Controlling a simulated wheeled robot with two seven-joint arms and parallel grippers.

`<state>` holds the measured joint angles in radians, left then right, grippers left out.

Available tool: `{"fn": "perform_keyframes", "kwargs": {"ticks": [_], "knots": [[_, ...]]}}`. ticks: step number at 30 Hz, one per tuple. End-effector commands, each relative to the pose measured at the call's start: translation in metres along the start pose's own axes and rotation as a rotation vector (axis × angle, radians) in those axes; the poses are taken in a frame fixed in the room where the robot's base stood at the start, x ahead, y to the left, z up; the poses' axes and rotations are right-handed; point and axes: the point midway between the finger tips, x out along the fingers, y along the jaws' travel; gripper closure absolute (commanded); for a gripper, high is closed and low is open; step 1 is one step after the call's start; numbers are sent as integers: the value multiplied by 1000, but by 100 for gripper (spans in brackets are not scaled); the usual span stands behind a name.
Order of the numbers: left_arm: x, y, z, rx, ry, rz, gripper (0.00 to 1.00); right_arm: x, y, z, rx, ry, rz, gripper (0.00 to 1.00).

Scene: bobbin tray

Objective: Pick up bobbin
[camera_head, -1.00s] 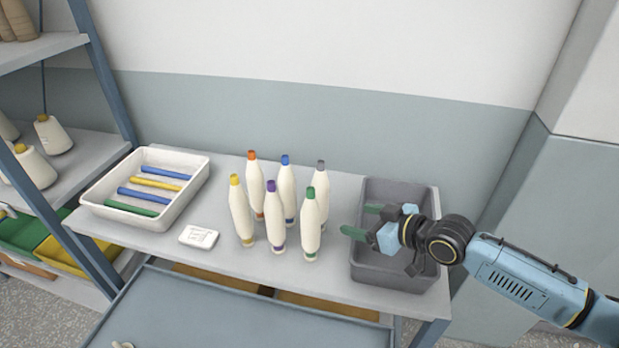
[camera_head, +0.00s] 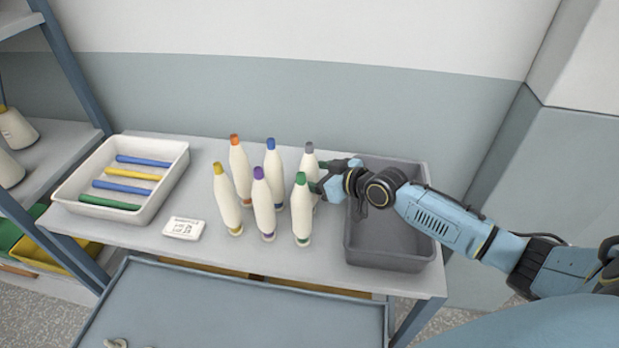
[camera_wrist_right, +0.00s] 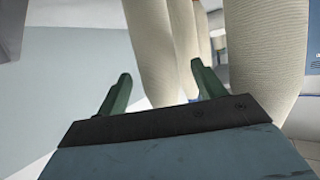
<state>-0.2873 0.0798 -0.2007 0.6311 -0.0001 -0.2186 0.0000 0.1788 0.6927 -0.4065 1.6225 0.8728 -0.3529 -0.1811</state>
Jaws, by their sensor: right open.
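Several cream bobbins stand upright in two rows mid-table. The front row has yellow (camera_head: 228,205), purple (camera_head: 263,210) and green (camera_head: 301,215) tips; the back row has orange (camera_head: 240,168), blue (camera_head: 272,170) and grey (camera_head: 308,161) tips. My right gripper (camera_head: 318,177) is open at the right side of the group, beside the grey-tipped and green-tipped bobbins. In the right wrist view its green fingers (camera_wrist_right: 160,80) are apart, with a cream bobbin (camera_wrist_right: 158,45) ahead between them and another (camera_wrist_right: 268,55) close on the right. Their tips are out of that view. My left gripper is not in view.
A grey bin (camera_head: 390,258) stands empty at the table's right end. A white tray (camera_head: 75,187) with blue, yellow and green rods is at the left. A white label card (camera_head: 184,228) lies between tray and bobbins. A shelf rack (camera_head: 75,70) stands at far left.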

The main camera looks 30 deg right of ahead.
Motion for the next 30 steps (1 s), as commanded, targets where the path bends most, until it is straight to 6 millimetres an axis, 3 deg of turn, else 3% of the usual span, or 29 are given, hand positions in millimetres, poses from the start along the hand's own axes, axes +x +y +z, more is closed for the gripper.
{"fn": "perform_keyframes", "kwargs": {"ticks": [9,18,30], "knots": [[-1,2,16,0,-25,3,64,38,1,-3,1,2,1,31],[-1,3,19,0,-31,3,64,41,1,-3,0,1,1,33],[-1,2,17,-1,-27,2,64,40,1,-3,0,2,1,82]]}}
